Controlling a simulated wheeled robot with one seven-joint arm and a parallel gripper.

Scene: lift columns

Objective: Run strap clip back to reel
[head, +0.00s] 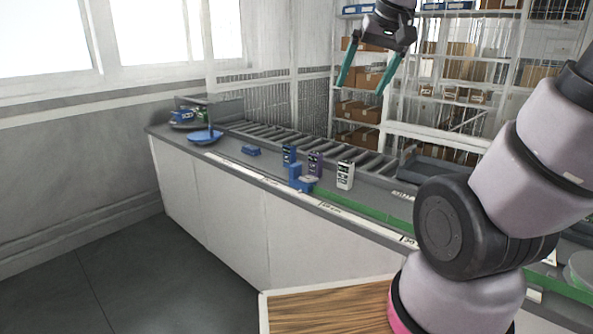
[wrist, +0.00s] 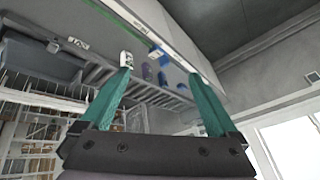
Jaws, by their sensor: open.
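I cannot make out a strap clip or a reel for certain. A blue piece with a pale round top (head: 302,180) stands at the counter's front edge. A long green strip (head: 370,216) runs along that edge to the right; I cannot tell whether it is a strap. A round blue dish-like thing (head: 205,137) is at the counter's far left end. My gripper (head: 362,89) is high above the counter, in front of the shelves. Its two green fingers are wide apart with nothing between them. They also show in the wrist view (wrist: 160,75).
A white box (head: 345,175), a purple box (head: 315,163) and a blue box (head: 289,155) stand on the counter (head: 228,160). A low blue block (head: 251,151) lies left of them. Rollers (head: 270,134) run behind. A dark tray (wrist: 40,60) lies beyond the white box. Shelves (head: 455,80) stand behind.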

